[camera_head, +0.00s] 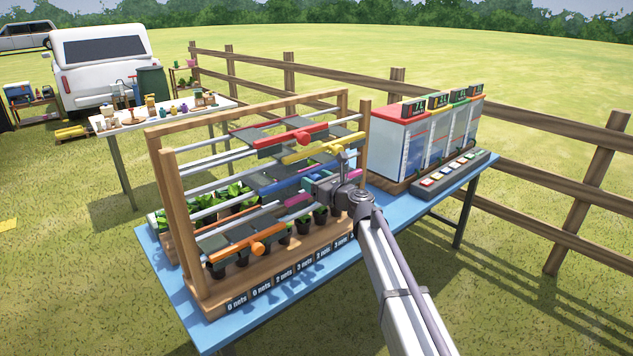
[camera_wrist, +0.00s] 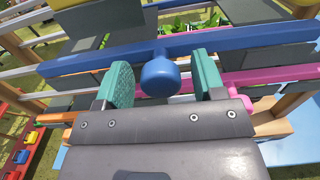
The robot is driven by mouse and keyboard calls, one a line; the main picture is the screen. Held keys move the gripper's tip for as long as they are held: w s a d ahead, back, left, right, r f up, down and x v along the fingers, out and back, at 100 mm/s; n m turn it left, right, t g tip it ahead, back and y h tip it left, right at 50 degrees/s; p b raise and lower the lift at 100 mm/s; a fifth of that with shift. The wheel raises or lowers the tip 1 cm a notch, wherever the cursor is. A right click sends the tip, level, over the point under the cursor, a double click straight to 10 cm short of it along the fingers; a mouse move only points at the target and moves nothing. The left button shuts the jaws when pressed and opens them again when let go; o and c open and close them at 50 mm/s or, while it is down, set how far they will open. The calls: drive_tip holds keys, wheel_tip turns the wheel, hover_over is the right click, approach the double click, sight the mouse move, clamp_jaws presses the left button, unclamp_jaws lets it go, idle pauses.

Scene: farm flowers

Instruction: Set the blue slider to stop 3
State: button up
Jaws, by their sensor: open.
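The blue slider (camera_head: 274,187) is a long blue bar on the metal rails of a wooden rack (camera_head: 160,180). In the wrist view the blue slider (camera_wrist: 225,43) crosses the picture, with its round blue knob (camera_wrist: 160,77) facing my gripper. My gripper (camera_wrist: 161,74) is open, with one teal fingertip on each side of the knob. A gap shows between the knob and each fingertip. In the head view my gripper (camera_head: 314,181) reaches into the rack's right half and hides the knob. I cannot make out any stop marks for the blue slider.
A red slider (camera_head: 285,137) and a yellow slider (camera_head: 315,149) sit above, and pink (camera_head: 298,200) and orange (camera_head: 240,242) sliders lower. Potted plants (camera_head: 285,234) stand beneath. A display unit (camera_head: 425,135) with a button panel (camera_head: 450,174) stands right on the blue table (camera_head: 190,312).

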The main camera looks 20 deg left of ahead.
drive_tip(key=v, duration=1)
drive_tip(key=shift+s+d, duration=0.2)
drive_tip(key=shift+d, duration=0.15)
drive_tip(key=s+d+f+n+g+h, duration=0.3)
drive_tip(key=s+d+f+n, duration=0.3)
drive_tip(key=n, duration=0.4)
drive_tip(key=s+d+f+n+g+h, duration=0.3)
drive_tip(key=s+d+f+n, duration=0.15)
drive_tip(key=s+n, duration=0.35)
drive_tip(key=s+d+f+n+h, duration=0.1)
drive_tip(key=s+d+f+h, duration=0.1)
drive_tip(key=d, duration=0.8)
drive_tip(key=s+d+f+n+g+h, duration=0.1)
drive_tip(key=s+d+h, duration=0.3)
drive_tip(key=d, duration=0.7)
drive_tip(key=s+d+f+n+h, duration=0.3)
drive_tip(key=s+d, duration=0.4)
drive_tip(key=d, duration=0.3)
drive_tip(key=shift+d+g+h+p, duration=0.4)
drive_tip(key=shift+h, duration=0.2)
